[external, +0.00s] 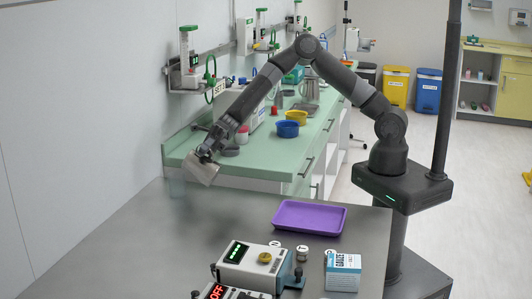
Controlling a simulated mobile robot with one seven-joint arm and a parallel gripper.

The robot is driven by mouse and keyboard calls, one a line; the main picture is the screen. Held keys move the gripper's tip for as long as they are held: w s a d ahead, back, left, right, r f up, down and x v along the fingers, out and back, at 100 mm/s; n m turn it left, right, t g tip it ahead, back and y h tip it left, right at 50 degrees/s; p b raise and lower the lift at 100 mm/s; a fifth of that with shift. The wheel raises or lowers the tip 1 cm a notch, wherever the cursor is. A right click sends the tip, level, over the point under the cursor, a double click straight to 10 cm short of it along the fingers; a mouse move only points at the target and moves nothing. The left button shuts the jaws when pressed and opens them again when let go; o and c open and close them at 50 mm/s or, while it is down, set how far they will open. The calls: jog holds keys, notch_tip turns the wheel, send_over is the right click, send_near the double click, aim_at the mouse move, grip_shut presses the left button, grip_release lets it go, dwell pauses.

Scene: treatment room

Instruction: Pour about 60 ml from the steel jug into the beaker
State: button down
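My gripper (206,157) is at the left, above the far left part of the dark grey table. It is shut on the steel jug (202,171), a small pale metallic vessel that is held tilted, off the table. The fingers and part of the jug overlap, so the handle is hidden. A faint see-through shape, apparently the beaker (177,188), stands just below and left of the jug. It is too faint to tell its level or whether liquid is flowing into it.
The table's left part looks clear.

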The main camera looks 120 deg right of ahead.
jog(key=shift+w+d+r+m+p, duration=0.65)
jog(key=shift+r+m+p, duration=0.2)
jog(key=shift+m+p, duration=0.4)
dwell(1.6)
jog(key=shift+w+d+r+m+p, duration=0.35)
jog(key=shift+w+d+p, duration=0.3)
jog(key=shift+p, duration=0.25)
dwell(1.1)
jog(key=shift+s+a+f+n, duration=0.8)
jog(key=shift+s+a+n, duration=0.2)
jog(key=shift+a, duration=0.05)
jog(key=shift+s+a+f+n+b, duration=0.25)
jog(key=shift+s+a+f+n, duration=0.15)
jog(key=shift+f+n, duration=0.35)
jog(key=shift+s+a+f+n+b, duration=0.3)
jog(key=shift+f+n, duration=0.2)
jog(key=shift+n, duration=0.35)
